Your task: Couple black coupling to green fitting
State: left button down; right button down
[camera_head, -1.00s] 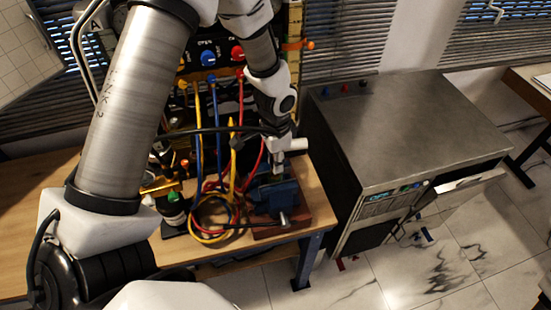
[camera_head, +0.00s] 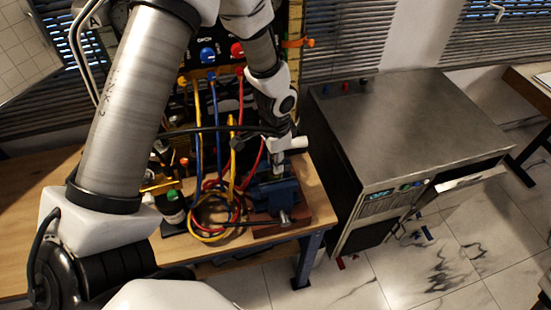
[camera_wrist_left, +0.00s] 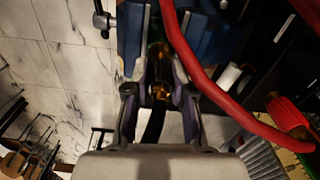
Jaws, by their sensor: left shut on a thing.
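My left gripper (camera_head: 279,160) points down over the blue vise (camera_head: 274,192) at the front right of the bench. In the left wrist view my left gripper (camera_wrist_left: 160,95) is shut on the black coupling (camera_wrist_left: 160,75), which shows brass-coloured parts and a black hose at its near end. The coupling points toward a dark green piece (camera_wrist_left: 154,42), likely the green fitting, between the blue vise jaws (camera_wrist_left: 205,35). They look in line, but I cannot tell whether they are joined. The fitting is not clear in the head view. My right gripper is not in view.
A red hose (camera_wrist_left: 200,75) passes close beside the gripper. Coiled yellow, red and blue hoses (camera_head: 212,218) hang left of the vise. A green-topped bottle (camera_head: 172,205) stands further left. A metal cabinet (camera_head: 410,130) stands right of the bench.

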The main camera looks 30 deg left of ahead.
pick_arm(q)
jog(key=c, duration=0.6)
grip_release()
